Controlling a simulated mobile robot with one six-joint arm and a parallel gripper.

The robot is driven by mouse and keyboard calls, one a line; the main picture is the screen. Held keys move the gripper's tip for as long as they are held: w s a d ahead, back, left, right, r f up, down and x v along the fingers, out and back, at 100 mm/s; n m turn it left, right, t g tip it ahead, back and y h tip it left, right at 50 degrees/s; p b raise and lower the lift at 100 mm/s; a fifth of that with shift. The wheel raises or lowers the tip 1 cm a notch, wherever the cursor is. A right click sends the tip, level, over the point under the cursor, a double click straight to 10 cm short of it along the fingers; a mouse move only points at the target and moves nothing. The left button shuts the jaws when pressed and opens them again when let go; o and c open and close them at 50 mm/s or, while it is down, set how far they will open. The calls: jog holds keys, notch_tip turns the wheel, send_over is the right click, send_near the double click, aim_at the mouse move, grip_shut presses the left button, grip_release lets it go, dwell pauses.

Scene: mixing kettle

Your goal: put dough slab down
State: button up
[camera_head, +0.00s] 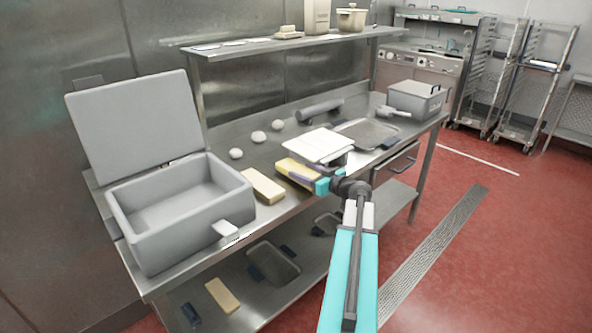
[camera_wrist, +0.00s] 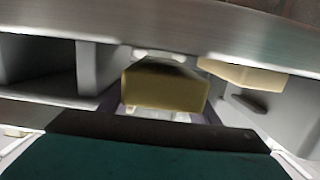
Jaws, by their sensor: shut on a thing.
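My gripper (camera_head: 303,176) is shut on a yellow dough slab (camera_head: 295,168), over or near the front edge of the steel table. Purple finger pads lie along the slab's sides. The held slab (camera_wrist: 165,88) also shows in the middle of the wrist view, end-on between the fingers. I cannot tell whether it touches the table. A second, paler slab (camera_head: 262,185) lies on the table just left of the held one, and a similar slab (camera_wrist: 243,76) shows at the right of the wrist view.
A grey open-lidded bin (camera_head: 180,205) stands at the table's left end. A white flat-topped thing (camera_head: 318,145) is close behind my gripper. Several dough balls (camera_head: 258,136), a tray (camera_head: 368,133) and a grey box (camera_head: 416,100) are on the table. Another slab (camera_head: 221,295) lies on the lower shelf.

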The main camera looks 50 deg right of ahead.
aim_at(296, 168)
jog(key=shift+w, duration=0.2)
jog(key=w, duration=0.1)
jog(key=w+p, duration=0.1)
jog(key=w, duration=0.1)
jog(key=shift+w+d+r, duration=0.1)
jog(key=shift+w+d, duration=0.1)
jog(key=shift+w, duration=0.1)
jog(key=shift+w+f+p, duration=0.15)
jog(key=shift+f+p, duration=0.1)
jog(key=shift+p, duration=0.15)
jog(key=shift+f, duration=0.6)
jog(key=shift+f, duration=0.1)
jog(key=o, duration=1.5)
jog(key=shift+c, duration=0.2)
jog(key=shift+s+a, duration=0.15)
jog(key=shift+s, duration=0.55)
jog(key=s+r+b, duration=0.2)
jog(key=s+b, duration=0.1)
jog(key=s, duration=0.7)
jog(key=shift+s+a, duration=0.35)
